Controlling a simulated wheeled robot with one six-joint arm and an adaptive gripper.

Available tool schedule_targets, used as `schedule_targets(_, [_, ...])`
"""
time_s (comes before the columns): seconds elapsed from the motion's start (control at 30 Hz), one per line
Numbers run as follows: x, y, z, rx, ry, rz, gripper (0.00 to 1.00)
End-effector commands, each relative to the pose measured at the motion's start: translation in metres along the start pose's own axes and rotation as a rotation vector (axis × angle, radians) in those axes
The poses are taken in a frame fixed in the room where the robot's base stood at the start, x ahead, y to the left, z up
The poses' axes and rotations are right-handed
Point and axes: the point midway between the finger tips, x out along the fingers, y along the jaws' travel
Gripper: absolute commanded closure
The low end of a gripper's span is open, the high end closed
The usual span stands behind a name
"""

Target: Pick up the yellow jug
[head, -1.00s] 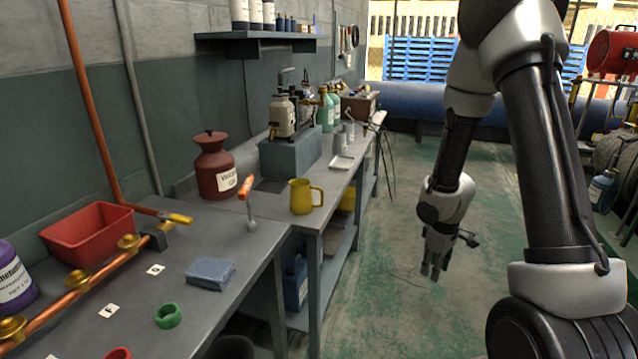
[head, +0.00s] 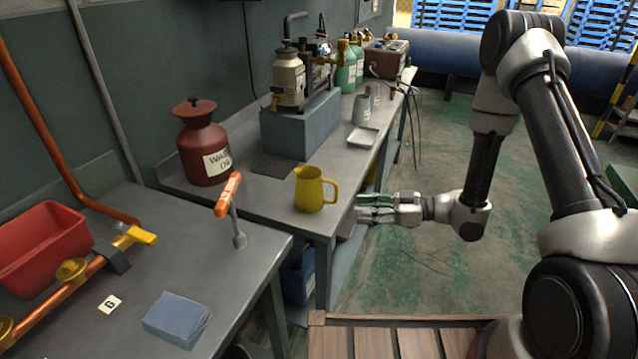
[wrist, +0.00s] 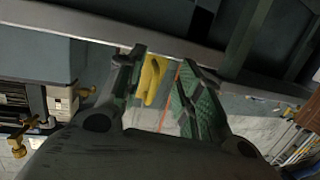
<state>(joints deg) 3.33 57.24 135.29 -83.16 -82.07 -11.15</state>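The yellow jug (head: 312,190) stands upright on the grey workbench, near its front edge, with its handle to the right. My gripper (head: 360,208) is just right of the jug in the head view, beside the bench edge, with its fingers pointing left towards the bench. A gap shows between the jug and the fingers. In the wrist view the two fingers of my gripper (wrist: 165,82) are spread apart and nothing is held. A yellow shape (wrist: 152,78) shows beyond and between them. I cannot tell for sure whether it is the jug.
A dark red waste-oil can (head: 203,150) stands behind the jug. An orange-handled tool (head: 229,195) stands to its left. A blue-grey block (head: 300,130) carries a pump further back. A blue cloth (head: 177,318) lies on the near bench. The green floor on the right is open.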

Motion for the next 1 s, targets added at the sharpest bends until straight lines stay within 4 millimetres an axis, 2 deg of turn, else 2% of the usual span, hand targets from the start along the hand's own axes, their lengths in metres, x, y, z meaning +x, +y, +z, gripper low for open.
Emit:
schedule_targets(0.1, [0.001, -0.002, -0.024, -0.014, 0.098, -0.008, 0.64])
schedule_targets(0.23, [0.001, 0.0, -0.037, -0.022, 0.156, 0.0, 0.64])
schedule_targets(0.47, [0.026, -0.001, -0.044, -0.03, 0.164, 0.001, 0.64])
schedule_targets(0.77, [0.069, -0.003, -0.052, -0.03, 0.162, 0.002, 0.64])
schedule_targets(1.0, [0.076, -0.002, -0.053, -0.029, 0.161, 0.005, 0.64])
